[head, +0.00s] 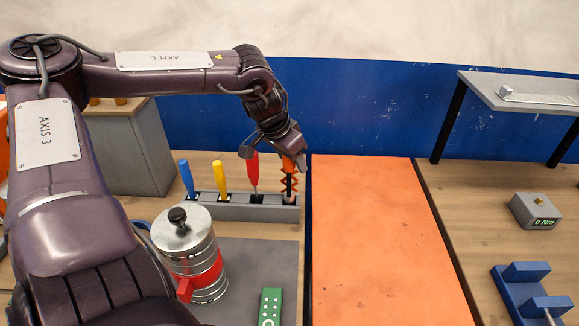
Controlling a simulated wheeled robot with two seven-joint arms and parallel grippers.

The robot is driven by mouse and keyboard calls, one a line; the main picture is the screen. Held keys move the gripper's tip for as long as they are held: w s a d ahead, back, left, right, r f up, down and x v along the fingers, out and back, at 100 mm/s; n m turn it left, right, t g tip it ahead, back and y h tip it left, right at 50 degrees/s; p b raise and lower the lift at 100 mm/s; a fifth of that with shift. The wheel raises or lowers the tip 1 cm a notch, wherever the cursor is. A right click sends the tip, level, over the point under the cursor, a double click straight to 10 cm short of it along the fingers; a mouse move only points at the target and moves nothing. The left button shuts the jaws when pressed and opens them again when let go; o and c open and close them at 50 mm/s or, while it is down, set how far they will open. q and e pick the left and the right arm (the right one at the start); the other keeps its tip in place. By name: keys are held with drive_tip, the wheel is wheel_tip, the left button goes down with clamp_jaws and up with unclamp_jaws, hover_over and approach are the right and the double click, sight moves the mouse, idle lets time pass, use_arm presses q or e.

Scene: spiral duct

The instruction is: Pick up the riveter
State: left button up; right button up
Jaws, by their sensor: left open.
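The orange and black tool with zigzag links (289,183), which looks like the riveter, stands upright in the rightmost slot of a grey tool rack (226,212). My left gripper (276,158) is above the rack's right end, pointing down, with its fingers apart. The riveter's orange top is close by the right finger, and a red-handled tool (253,170) is close by the left finger. I cannot tell whether the fingers touch either tool. My right gripper is not in view.
A blue-handled tool (186,178) and a yellow-handled tool (220,178) stand in the same rack. A metal duct can with a red band (207,272) stands in front. A green device (271,306) lies on the grey mat (254,262). An orange surface (382,240) at right is clear.

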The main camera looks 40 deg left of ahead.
use_arm(q)
drive_tip(key=shift+d, duration=0.1)
drive_tip(key=c, duration=1.1)
drive_tip(key=shift+c, duration=0.2)
drive_tip(key=shift+w+r, duration=0.1)
drive_tip(key=shift+r, duration=0.05)
